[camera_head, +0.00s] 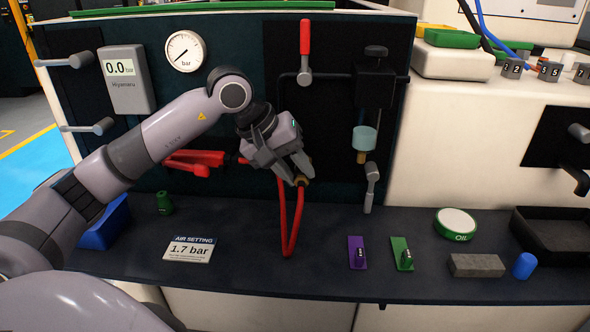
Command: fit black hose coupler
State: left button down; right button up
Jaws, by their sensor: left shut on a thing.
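My left gripper (298,177) is shut on a small brass-coloured coupler (302,181) at the end of a red hose (298,215). The hose hangs below the gripper in a narrow loop, with its bend low over the dark shelf. The coupler is held in front of the black panel, apart from the fittings on the right. I cannot make out a black coupler; the gripper fingers partly hide the held end. My right gripper is not in view.
The panel holds a red-handled valve (304,52), a black regulator (375,85) with a pale bowl (364,138), and a grey lever (371,184). The shelf (320,270) carries an air-setting card (189,249), purple tag (357,253), green tag (402,254), and oil tin (456,223).

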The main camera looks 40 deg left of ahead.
pick_arm(q)
jog(key=shift+w+a, duration=0.25)
jog(key=shift+w, duration=0.25)
jog(key=shift+c, duration=1.3)
grip_release()
jog(key=shift+a+r, duration=0.1)
jog(key=shift+r, duration=0.05)
jog(key=p+v, duration=0.2)
jog(key=v, duration=0.3)
jog(key=shift+s+a+r, duration=0.1)
jog(key=shift+s+r, duration=0.15)
jog(key=shift+r, duration=0.05)
jog(key=shift+r, duration=0.1)
jog(key=v, duration=0.7)
jog(key=shift+p, duration=0.45)
